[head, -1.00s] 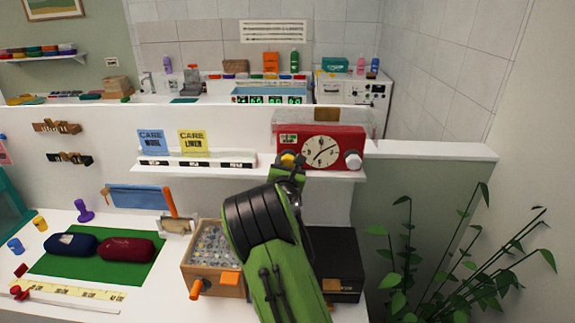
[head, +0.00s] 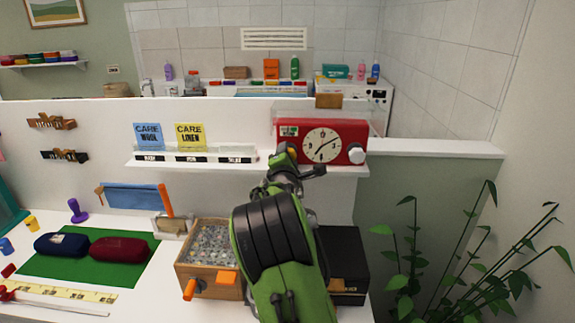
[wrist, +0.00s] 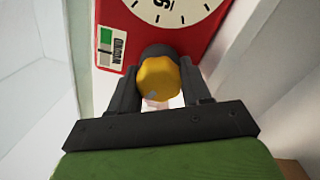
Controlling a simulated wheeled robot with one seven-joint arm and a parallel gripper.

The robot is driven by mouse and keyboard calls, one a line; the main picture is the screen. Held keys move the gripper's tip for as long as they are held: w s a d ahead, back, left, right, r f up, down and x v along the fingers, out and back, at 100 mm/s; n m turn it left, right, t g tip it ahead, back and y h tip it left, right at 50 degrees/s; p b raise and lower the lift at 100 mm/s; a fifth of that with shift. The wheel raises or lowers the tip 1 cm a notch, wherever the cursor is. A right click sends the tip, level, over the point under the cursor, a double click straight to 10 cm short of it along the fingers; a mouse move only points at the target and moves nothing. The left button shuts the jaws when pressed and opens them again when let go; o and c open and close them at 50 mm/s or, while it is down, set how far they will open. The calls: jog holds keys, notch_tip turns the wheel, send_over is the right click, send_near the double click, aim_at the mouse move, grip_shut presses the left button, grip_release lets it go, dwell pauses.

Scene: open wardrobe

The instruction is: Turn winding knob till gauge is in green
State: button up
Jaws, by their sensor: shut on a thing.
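The red clock box (head: 344,132) stands on the white wall shelf, with a round cream dial (head: 321,146) and a white knob (head: 357,154) at its right. The yellow winding knob (wrist: 158,76) is at the box's lower left in the head view, mostly hidden there by my arm. My gripper (wrist: 160,90) is shut on this knob, one dark finger on each side. The small gauge (wrist: 108,47) beside it is labelled WOUND and has a green part and a grey part; it also shows in the head view (head: 289,131). I cannot read its pointer clearly.
Care cards (head: 191,136) stand on the shelf (head: 222,165) left of the box. Below are a wooden bin (head: 210,257) and a black box (head: 343,259). A leafy plant (head: 470,260) stands at the right. A clear cover (head: 350,113) shows behind the clock box.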

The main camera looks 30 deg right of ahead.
jog(key=m+b, duration=0.1)
jog(key=m, duration=0.1)
jog(key=m+b, duration=0.1)
jog(key=b, duration=0.1)
jog(key=shift+f+m, duration=0.2)
jog(key=shift+m, duration=0.2)
jog(key=m+b, duration=0.3)
jog(key=shift+m, duration=0.3)
jog(key=m+b, duration=0.2)
jog(key=m, duration=0.1)
jog(key=shift+r+m, duration=0.1)
jog(key=shift+m, duration=0.3)
jog(key=m+b, duration=0.2)
jog(key=m, duration=0.1)
jog(key=shift+m+b, duration=0.3)
jog(key=m+b, duration=0.1)
jog(key=m, duration=0.2)
jog(key=shift+r+b, duration=0.15)
jog(key=shift+b, duration=0.25)
jog(key=m+b, duration=0.1)
jog(key=m, duration=0.3)
jog(key=shift+s+b, duration=0.1)
jog(key=shift+b, duration=0.2)
jog(key=m+b, duration=0.1)
jog(key=m, duration=0.3)
jog(key=shift+d+r, duration=0.1)
jog(key=shift+r+m+b, duration=0.1)
jog(key=shift+m+b, duration=0.55)
jog(key=shift+m, duration=1.15)
